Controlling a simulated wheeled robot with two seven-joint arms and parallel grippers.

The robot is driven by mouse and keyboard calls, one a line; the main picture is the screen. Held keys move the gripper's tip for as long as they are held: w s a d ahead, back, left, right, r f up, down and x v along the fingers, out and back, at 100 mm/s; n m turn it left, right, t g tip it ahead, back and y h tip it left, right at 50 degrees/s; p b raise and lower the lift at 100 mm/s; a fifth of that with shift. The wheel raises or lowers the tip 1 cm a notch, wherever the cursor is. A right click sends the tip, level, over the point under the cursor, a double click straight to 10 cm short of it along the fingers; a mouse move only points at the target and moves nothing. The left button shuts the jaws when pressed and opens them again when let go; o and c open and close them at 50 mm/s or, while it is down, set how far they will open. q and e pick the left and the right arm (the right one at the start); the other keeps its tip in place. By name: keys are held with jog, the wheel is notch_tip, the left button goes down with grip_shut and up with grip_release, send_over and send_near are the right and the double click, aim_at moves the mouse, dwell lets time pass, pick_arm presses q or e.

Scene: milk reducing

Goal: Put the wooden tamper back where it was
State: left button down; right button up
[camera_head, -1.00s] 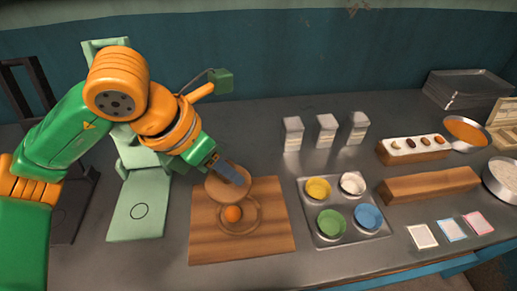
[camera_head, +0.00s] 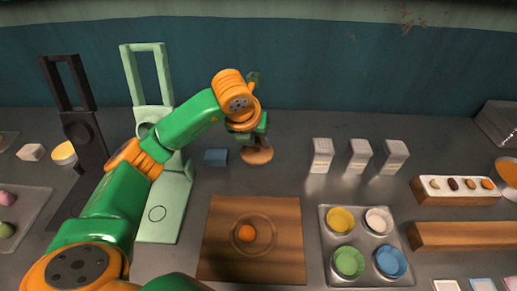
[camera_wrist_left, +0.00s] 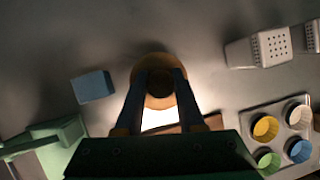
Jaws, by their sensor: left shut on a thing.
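The wooden tamper (camera_head: 258,155) is at the back of the grey counter, behind the wooden board, with its round wooden base facing down. My left gripper (camera_head: 256,138) is above it and partly hidden by my wrist. In the left wrist view, the two fingers of the left gripper (camera_wrist_left: 159,82) are on either side of the handle, and the round base of the tamper (camera_wrist_left: 150,65) shows past them. The gripper is shut on the tamper. I cannot tell whether the base touches the counter. My right gripper is not in view.
A blue block (camera_head: 216,157) lies just left of the tamper. A tray of coloured cups (camera_head: 362,252) is at front right. A pale green stand (camera_head: 165,222) is left.

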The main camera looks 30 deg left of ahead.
aim_at(257, 151)
pick_arm(q)
jog(key=shift+w+a+f, duration=0.3)
jog(key=shift+w+f, duration=0.3)
jog(key=shift+f, duration=0.25)
jog(key=f+p, duration=0.1)
jog(key=f, duration=0.1)
jog(key=shift+w+a+f+p, duration=0.1)
jog(key=shift+w+f+p, duration=0.1)
jog(key=shift+f+p, duration=0.2)
jog(key=shift+f, duration=0.4)
jog(key=shift+f, duration=0.15)
jog(key=c, duration=0.5)
grip_release()
jog(key=shift+b, duration=0.3)
